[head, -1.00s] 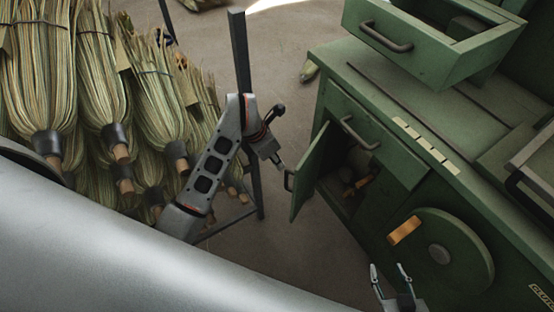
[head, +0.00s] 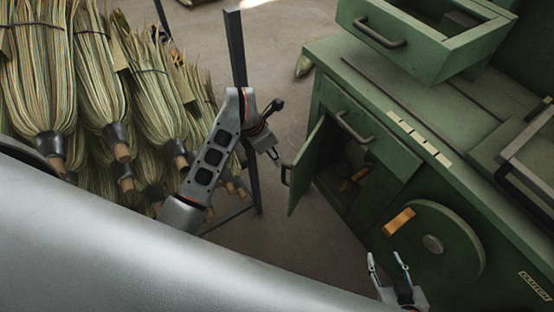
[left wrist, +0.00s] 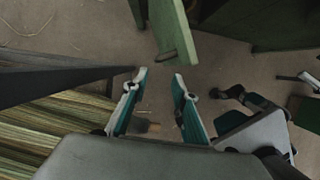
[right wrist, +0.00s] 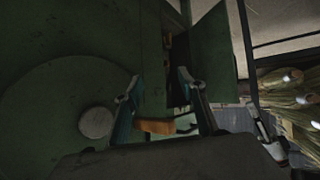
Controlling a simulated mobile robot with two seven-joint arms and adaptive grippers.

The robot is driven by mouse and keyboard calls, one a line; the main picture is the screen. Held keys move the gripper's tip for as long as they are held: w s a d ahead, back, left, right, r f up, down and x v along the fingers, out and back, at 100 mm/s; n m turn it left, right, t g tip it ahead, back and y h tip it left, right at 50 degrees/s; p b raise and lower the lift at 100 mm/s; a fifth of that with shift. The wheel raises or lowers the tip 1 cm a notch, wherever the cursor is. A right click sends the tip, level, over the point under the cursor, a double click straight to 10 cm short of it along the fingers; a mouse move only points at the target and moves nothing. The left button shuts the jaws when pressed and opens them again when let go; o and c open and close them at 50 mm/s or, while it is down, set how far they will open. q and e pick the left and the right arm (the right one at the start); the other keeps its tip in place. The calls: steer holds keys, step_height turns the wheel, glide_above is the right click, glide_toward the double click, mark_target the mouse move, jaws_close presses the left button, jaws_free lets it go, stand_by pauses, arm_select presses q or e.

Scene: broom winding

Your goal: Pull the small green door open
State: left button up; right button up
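The small green door (head: 308,168) on the front of the green machine stands ajar, swung out toward the left, with a dark compartment behind it. Its dark handle (head: 286,175) is on the outer face near the free edge. My left gripper (head: 278,160) is close beside the handle. In the left wrist view the left gripper (left wrist: 162,76) is open and empty, with the door (left wrist: 170,28) just beyond its fingertips; contact cannot be told. My right gripper (head: 388,257) is open and empty in front of the round disc. The door also shows in the right wrist view (right wrist: 212,50).
The green disc (head: 458,250) with an orange-brown grip (head: 399,222) is right of the door. An open drawer (head: 425,40) juts out above. A dark post (head: 238,50) and piled brooms (head: 85,90) stand close to my left arm. Bare floor lies below the door.

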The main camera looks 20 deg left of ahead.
mark_target(284, 169)
arm_select(q)
steer(key=w+m+p, duration=0.1)
steer(key=w+d+f+m+g+p, duration=0.1)
steer(key=m, duration=0.1)
steer(key=w+d+f+m+y+p, duration=0.1)
steer(key=m, duration=0.1)
steer(key=shift+w+d+f+g, duration=0.1)
steer(key=shift+d+f+g, duration=0.05)
steer(key=shift+f+g, duration=0.15)
steer(key=m+p, duration=0.1)
steer(key=f+m, duration=0.1)
steer(key=m, duration=0.1)
steer(key=shift+w+d+f+g+y+p, duration=0.2)
steer(key=shift+g+y+p, duration=0.1)
steer(key=shift+y+p, duration=0.1)
steer(key=shift+f+m, duration=0.35)
steer(key=shift+m, duration=0.35)
steer(key=shift+f+g+y, duration=0.3)
steer(key=shift+f, duration=0.2)
step_height(284, 169, down, 7)
steer(key=shift+f+b, duration=0.1)
steer(key=shift+b, duration=1.05)
arm_select(e)
steer(key=r, duration=0.3)
steer(key=shift+w+d+r, duration=0.15)
steer(key=shift+w+d, duration=0.05)
steer(key=shift+d, duration=0.05)
steer(key=shift+r, duration=0.1)
arm_select(q)
jaws_close()
